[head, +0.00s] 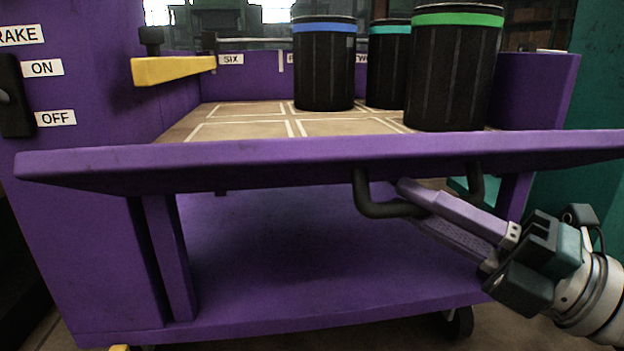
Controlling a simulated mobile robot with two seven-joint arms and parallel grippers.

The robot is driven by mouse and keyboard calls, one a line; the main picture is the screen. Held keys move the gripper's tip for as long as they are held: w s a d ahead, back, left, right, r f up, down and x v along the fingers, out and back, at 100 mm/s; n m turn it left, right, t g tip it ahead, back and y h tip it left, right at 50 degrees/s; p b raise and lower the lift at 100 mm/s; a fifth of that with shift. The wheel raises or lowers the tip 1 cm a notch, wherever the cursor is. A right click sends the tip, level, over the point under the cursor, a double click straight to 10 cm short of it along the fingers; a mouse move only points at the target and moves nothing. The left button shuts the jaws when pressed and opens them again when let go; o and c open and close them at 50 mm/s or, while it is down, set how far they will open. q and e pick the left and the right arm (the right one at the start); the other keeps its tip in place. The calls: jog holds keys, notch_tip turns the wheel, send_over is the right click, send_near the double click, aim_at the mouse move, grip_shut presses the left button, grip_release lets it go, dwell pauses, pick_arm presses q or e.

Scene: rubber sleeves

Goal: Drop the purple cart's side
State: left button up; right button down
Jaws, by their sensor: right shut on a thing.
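The purple cart (300,265) fills the view. Its near side panel (250,152) shows as a broad, nearly edge-on purple board across the front of the deck, and it seems tilted outward. I cannot tell its exact angle. A dark bent handle (368,200) hangs from the panel's outer face, under its edge. My right gripper (410,207) comes in from the lower right and is shut on the handle's bar, with its fingers partly covering it. My left gripper is not in view.
Several dark ribbed canisters with blue (324,70), teal (387,65) and green (455,75) bands stand on the marked deck (245,120). A yellow lever (172,71) is at the left, near a brake switch (14,95) with ON and OFF labels. A teal structure stands at right.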

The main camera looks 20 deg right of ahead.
jog(key=shift+w+f+b, duration=0.1)
jog(key=shift+f+b, duration=1.25)
jog(key=shift+f, duration=1.25)
jog(key=c, duration=0.8)
grip_release()
jog(key=shift+r, duration=0.1)
